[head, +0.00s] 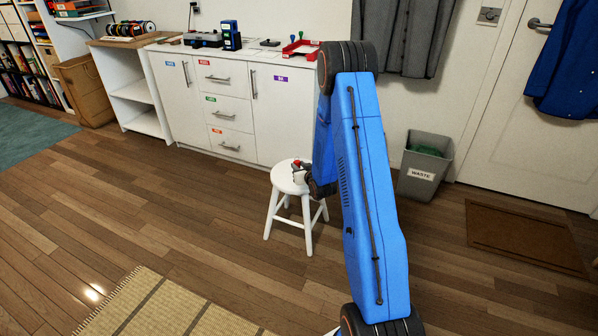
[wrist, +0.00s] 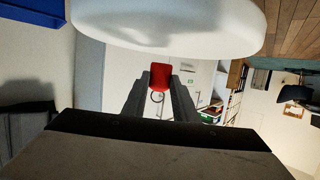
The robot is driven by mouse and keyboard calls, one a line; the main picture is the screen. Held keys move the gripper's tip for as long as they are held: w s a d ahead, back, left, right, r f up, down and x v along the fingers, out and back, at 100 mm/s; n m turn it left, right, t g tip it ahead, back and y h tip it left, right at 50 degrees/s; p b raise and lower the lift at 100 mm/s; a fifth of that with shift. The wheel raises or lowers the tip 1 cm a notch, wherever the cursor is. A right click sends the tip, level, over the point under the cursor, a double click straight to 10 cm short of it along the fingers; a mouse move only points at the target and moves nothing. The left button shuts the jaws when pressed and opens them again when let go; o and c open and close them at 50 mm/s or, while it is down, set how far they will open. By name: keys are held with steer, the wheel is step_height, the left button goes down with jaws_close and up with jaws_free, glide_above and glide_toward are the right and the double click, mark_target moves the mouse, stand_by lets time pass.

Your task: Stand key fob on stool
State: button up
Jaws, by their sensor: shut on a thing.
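The key fob is a small red piece (wrist: 160,76) between the two dark fingers of my gripper (wrist: 159,88) in the wrist view. A thin dark ring shows below the red part there. In the head view the red fob (head: 297,163) shows small, at the white stool's seat. The round white stool (head: 286,184) stands on the floor, and its seat (wrist: 170,22) fills the top of the wrist view, close to the fob. My gripper (head: 300,172) is shut on the fob, over the seat's right part. I cannot tell whether the fob touches the seat.
A white cabinet (head: 228,105) with drawers stands behind the stool. A grey waste bin (head: 422,170) is to the right, near a brown doormat (head: 520,236). A woven rug (head: 165,308) lies at the front left. The wooden floor around the stool is clear.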

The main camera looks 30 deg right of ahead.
steer(key=shift+f, duration=1.1)
steer(key=shift+f, duration=0.15)
steer(key=o, duration=1)
